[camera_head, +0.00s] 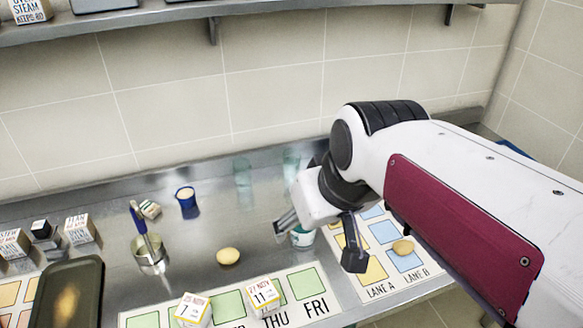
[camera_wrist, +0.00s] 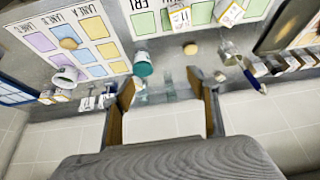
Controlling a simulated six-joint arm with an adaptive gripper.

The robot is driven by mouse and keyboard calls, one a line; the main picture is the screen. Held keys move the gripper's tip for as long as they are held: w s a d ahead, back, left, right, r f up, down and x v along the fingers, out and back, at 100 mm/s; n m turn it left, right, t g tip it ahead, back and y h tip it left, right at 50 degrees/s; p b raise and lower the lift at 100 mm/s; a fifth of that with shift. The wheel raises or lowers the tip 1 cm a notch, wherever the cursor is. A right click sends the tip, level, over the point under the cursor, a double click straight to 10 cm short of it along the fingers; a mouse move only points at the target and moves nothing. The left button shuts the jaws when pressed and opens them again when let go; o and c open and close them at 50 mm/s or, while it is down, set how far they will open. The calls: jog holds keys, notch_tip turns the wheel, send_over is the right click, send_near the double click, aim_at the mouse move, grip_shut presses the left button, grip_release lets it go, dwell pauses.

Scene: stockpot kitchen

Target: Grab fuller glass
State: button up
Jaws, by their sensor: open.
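Two clear, faintly greenish glasses stand at the back of the steel counter in the head view: a left glass (camera_head: 243,172) and a right glass (camera_head: 291,164), partly behind my wrist. How full each one is cannot be made out. My gripper (camera_head: 318,243) is above the counter, in front of the glasses and apart from them, with its fingers spread. In the wrist view my gripper (camera_wrist: 167,90) is open, with nothing held. Blurred glass shapes (camera_wrist: 170,94) show beyond and between the fingertips.
A teal-and-white cup (camera_head: 302,237) stands close under my gripper. A blue cup (camera_head: 186,197), a metal cup with a pen (camera_head: 150,255) and a yellow lump (camera_head: 228,256) are to the left. A lane mat (camera_head: 380,291) lies right. A shelf (camera_head: 120,24) runs above.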

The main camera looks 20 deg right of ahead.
jog(key=w+d, duration=0.2)
jog(key=w, duration=1.1)
jog(key=n, duration=0.2)
send_over(294, 161)
jog(key=s, duration=0.1)
notch_tip(294, 161, down, 16)
jog(key=shift+s+d+r+t+y, duration=0.1)
jog(key=shift+r+t+y, duration=0.1)
jog(key=shift+t+y, duration=0.2)
jog(key=shift+x, duration=1.3)
jog(key=shift+f, duration=0.15)
